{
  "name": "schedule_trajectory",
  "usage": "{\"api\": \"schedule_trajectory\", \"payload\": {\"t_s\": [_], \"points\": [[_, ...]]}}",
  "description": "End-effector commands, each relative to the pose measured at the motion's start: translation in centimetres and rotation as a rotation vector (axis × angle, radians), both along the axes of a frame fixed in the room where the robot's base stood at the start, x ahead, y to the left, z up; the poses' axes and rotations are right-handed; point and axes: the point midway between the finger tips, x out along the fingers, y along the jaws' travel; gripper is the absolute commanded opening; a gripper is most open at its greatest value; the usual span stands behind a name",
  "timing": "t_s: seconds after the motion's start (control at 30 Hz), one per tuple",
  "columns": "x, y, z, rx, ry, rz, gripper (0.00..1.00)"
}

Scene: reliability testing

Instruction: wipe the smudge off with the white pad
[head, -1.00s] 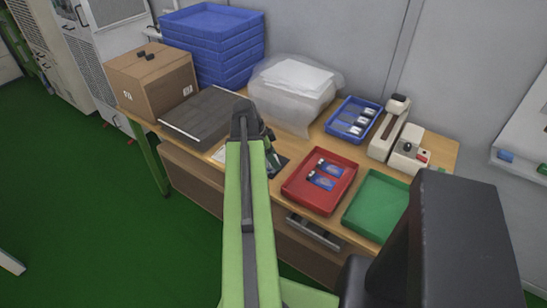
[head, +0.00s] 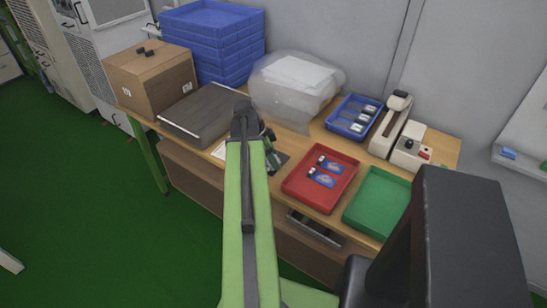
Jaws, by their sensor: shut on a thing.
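My gripper (head: 271,150) is low over the front of the workbench, just right of my green arm's elbow, which partly covers it. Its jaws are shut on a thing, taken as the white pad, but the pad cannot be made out. A dark flat patch (head: 281,160) shows on the bench beside the gripper. A white sheet (head: 218,152) shows left of my arm. I cannot make out the smudge in this view.
Right of the gripper are a red tray (head: 341,184) with small packs, a green tray (head: 380,205) and a blue tray (head: 354,117). A grey flat case (head: 200,110), cardboard box (head: 150,80) and clear bag (head: 292,85) stand left and behind.

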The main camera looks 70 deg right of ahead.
Motion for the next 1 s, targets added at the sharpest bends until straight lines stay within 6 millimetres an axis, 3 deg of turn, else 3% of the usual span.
{"api": "schedule_trajectory", "payload": {"t_s": [0.27,0.6,1.0], "points": [[0.2,-0.1,-0.3,0.000,0.000,0.000,0.21],[3.1,-1.0,-0.1,0.000,0.000,0.001,0.21],[4.7,-1.4,-0.2,0.000,0.000,0.000,0.21]]}}
